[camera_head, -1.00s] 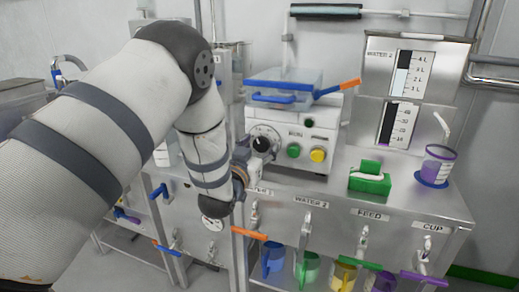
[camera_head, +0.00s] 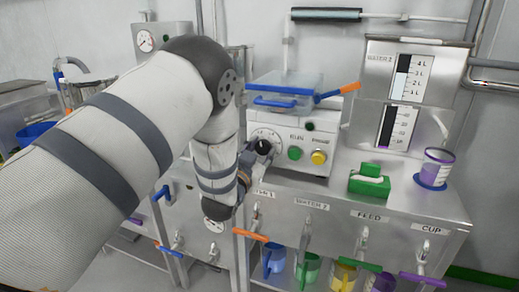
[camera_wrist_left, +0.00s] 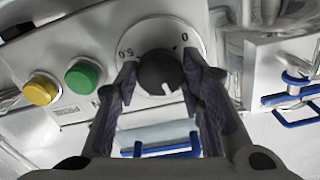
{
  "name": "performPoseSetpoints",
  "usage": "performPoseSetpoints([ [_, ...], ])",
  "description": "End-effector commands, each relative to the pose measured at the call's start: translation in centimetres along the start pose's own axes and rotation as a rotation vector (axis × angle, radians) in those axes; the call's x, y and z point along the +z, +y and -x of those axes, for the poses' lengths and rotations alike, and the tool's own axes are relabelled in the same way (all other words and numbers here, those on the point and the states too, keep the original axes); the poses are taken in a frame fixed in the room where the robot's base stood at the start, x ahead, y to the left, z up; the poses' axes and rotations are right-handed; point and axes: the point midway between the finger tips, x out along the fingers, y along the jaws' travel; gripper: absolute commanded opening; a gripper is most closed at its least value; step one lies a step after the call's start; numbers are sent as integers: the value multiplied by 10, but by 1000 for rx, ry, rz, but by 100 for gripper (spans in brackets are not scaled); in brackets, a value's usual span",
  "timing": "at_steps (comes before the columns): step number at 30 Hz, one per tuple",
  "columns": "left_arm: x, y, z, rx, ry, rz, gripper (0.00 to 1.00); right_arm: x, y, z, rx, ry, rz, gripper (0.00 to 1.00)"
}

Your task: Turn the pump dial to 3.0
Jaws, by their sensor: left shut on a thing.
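The pump dial is a black knob (camera_wrist_left: 160,73) with a white pointer mark on a round white scale plate (camera_wrist_left: 180,33) in the left wrist view. In the head view the knob (camera_head: 264,147) sits on the front of the white pump unit (camera_head: 343,122). My left gripper (camera_wrist_left: 157,85) is shut on the knob, one finger on each side. It also shows in the head view (camera_head: 257,151), partly behind my forearm. My right gripper is not in view.
A green button (camera_head: 295,153) and a yellow button (camera_head: 319,158) lie right of the dial. A blue-edged tray (camera_head: 285,82) rests on the pump. A green block (camera_head: 370,181) and a purple-banded cup (camera_head: 436,168) stand on the bench.

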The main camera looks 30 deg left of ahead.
Motion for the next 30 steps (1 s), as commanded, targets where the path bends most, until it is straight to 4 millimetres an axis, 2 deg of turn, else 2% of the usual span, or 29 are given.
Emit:
performPoseSetpoints([
  [15,-1,0,0,1,-1,-434,8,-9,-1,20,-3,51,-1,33],
  [30,1,-1,1,1,-4,-630,8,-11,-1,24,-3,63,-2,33],
])
